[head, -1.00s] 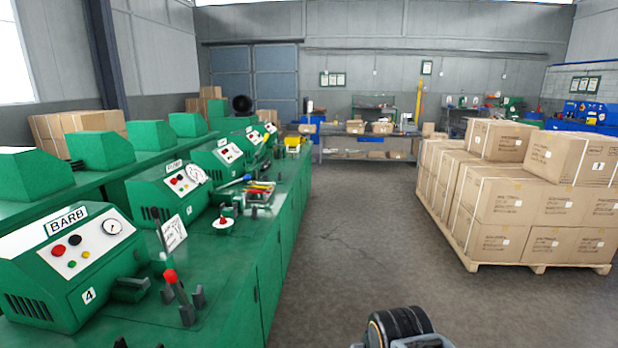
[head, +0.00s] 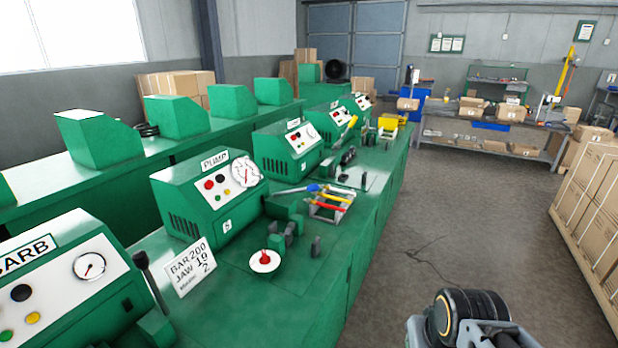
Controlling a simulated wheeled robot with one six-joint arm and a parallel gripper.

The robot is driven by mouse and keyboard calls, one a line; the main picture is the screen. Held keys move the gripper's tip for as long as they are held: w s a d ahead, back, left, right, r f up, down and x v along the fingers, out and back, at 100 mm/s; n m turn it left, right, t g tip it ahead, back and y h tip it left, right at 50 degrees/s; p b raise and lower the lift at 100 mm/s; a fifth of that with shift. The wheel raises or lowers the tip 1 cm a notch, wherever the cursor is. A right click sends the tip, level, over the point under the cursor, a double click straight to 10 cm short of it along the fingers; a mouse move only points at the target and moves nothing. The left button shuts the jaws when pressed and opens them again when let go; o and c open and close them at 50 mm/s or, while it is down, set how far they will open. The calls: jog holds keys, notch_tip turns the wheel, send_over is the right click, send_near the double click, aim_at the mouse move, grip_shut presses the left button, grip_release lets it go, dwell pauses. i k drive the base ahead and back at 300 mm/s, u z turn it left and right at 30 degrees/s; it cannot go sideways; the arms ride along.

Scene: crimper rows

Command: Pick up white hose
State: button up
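I cannot make out a white hose in the head view. Green crimper machines stand in a row on a long green bench, among them one labelled BARB (head: 60,285) at the near left and one labelled PUMP (head: 195,203) beyond it. A white disc with a red top (head: 265,261) lies on the bench in front of the PUMP machine. A grey and black part of my arm shows at the bottom right; my gripper's fingers are not visible.
A sign reading BAR 200 (head: 190,268) stands between the two near machines. A small rack of colored tools (head: 328,205) sits farther along. Boxes on a pallet (head: 590,215) stand at the right. A workbench (head: 490,135) is at the back. The aisle floor (head: 420,225) is clear.

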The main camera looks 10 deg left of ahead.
aim_at(323, 187)
jog(key=u, duration=0.15)
jog(key=i, duration=0.5)
jog(key=z, duration=0.85)
jog(key=i, duration=2.35)
jog(key=u, duration=2.8)
